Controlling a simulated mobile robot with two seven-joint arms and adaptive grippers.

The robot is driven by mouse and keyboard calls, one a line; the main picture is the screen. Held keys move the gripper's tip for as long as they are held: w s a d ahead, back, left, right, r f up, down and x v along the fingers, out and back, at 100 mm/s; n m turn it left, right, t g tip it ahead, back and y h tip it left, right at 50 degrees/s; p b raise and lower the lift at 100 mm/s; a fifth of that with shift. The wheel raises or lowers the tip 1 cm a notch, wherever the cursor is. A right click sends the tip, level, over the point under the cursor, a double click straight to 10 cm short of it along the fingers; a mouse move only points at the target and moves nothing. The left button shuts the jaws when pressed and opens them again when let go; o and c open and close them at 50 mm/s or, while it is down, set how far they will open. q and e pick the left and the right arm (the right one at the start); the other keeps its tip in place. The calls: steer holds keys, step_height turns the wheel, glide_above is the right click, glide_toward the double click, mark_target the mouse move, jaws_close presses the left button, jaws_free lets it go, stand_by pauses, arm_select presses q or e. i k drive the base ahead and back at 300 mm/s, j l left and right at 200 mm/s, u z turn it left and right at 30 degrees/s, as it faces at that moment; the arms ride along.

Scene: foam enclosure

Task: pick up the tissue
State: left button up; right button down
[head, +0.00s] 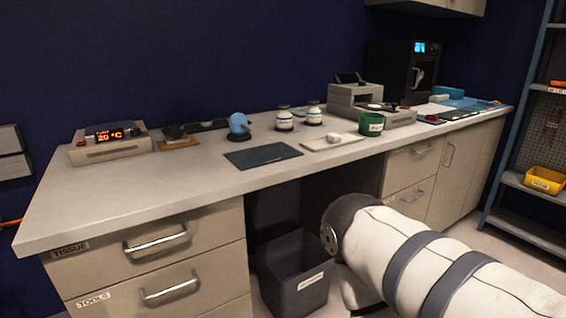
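No loose tissue shows in the head view. A drawer labelled TISSUE (160,244) is at the top of the left cabinet under the bench, and it is shut. Its silver bar handle (155,243) faces me. A shut drawer labelled TOOLS (170,290) lies below it. A white arm of mine with grey bands reaches in from the lower right, and no gripper fingers show on it. Neither my left nor my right gripper is in view.
The bench (80,195) carries a temperature unit (110,143), a blue round device (239,124), a dark mat (263,155), two white jars and a green cup (371,124). A dark bin (297,275) stands below. A shelf rack (545,190) is at right.

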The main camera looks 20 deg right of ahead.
mark_target(334, 138)
steer(key=z, duration=1.15)
